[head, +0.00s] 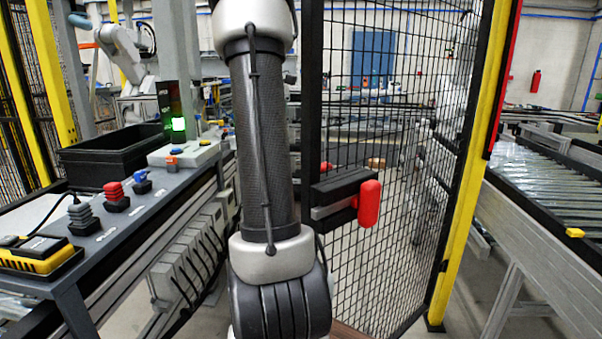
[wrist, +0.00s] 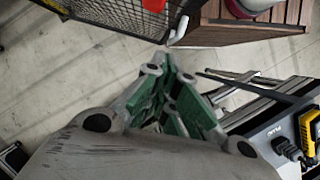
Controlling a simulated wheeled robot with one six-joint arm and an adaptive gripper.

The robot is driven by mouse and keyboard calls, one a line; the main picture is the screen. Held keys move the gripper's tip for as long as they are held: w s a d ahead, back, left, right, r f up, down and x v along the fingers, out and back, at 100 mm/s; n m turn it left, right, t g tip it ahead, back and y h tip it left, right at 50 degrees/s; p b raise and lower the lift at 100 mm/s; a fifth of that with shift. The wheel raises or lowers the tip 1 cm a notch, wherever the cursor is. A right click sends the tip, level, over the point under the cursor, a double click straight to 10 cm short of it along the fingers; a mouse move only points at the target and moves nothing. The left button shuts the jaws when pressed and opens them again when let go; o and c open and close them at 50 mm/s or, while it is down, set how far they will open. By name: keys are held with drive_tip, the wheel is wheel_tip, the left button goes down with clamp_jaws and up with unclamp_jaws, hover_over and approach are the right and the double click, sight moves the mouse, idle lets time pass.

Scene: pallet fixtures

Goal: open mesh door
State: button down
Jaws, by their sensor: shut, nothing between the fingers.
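The mesh door (head: 372,130) is a black wire panel in a black frame, standing beside a yellow post (head: 464,170). A red handle (head: 369,203) sits on a dark latch box (head: 335,190) near its left edge. The door's lower edge runs slantwise, its left side nearer me. My arm covers part of the view left of the door, and my gripper is hidden there. In the wrist view my gripper (wrist: 170,60) is shut and empty, its green fingers together. Black mesh (wrist: 118,15) and a bit of red (wrist: 152,4) show beyond the fingertips, apart from them in the picture.
A workbench (head: 105,225) with plugs, a black bin (head: 110,155) and a green-lit unit stands left. A roller conveyor (head: 560,200) stands right. A brown slatted wooden thing (wrist: 235,33) is right of the mesh in the wrist view. Bare floor (wrist: 50,65) lies left of the gripper.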

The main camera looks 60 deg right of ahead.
drive_tip(key=s+a+f, duration=0.1)
drive_tip(key=s+f, duration=0.6)
drive_tip(key=f, duration=0.2)
drive_tip(key=shift+s+a+f, duration=0.15)
drive_tip(key=shift+s+a, duration=0.1)
drive_tip(key=shift+s, duration=0.1)
